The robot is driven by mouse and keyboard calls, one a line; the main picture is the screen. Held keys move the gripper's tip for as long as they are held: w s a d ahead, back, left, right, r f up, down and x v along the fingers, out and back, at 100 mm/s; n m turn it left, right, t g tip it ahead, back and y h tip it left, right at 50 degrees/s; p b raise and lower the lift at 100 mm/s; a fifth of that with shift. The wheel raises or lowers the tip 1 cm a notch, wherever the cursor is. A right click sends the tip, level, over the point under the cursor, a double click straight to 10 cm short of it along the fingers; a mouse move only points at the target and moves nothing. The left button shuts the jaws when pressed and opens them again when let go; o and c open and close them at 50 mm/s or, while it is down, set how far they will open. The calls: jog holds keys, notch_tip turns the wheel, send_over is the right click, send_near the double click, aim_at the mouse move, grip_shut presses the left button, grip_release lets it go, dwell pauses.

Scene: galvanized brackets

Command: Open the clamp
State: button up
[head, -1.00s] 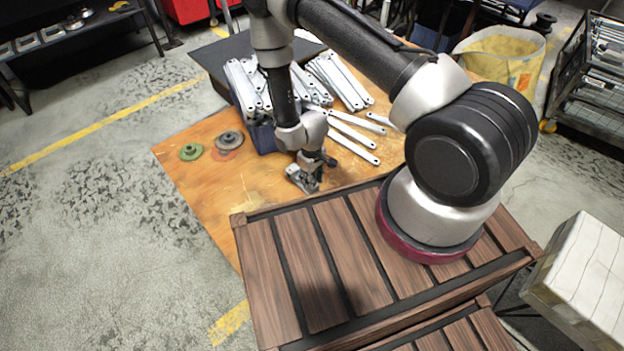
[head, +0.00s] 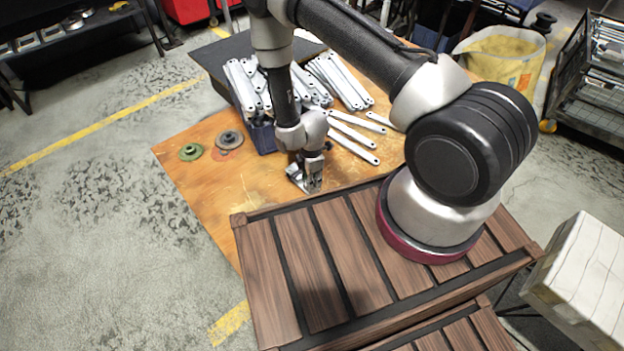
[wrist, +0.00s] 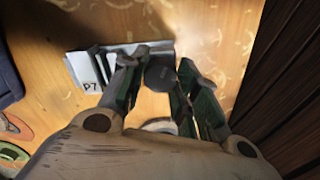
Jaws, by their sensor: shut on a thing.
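The clamp (head: 296,178) is a small grey metal piece on the orange wooden tabletop, partly hidden by my gripper in the head view. In the wrist view its pale base (wrist: 88,72) carries a "P7" label, and a dark rounded part (wrist: 160,76), likely its lever end, stands between my fingers. My gripper (head: 310,186) points down at the clamp, low over the table. In the wrist view its green-and-black fingers (wrist: 160,70) lie either side of the dark part and are shut on it. The exact contact is hard to see.
A blue bin (head: 262,137) piled with galvanized brackets stands behind, with loose brackets (head: 352,148) to its right. A green disc (head: 191,152) and a grey disc (head: 229,139) lie left. A slatted brown wooden surface (head: 300,265) is close in front. The tabletop's left front is clear.

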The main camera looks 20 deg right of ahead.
jog(key=n, duration=0.5)
jog(key=o, duration=0.9)
jog(key=shift+o, duration=0.2)
jog(key=m, duration=1.7)
jog(key=shift+m, duration=0.3)
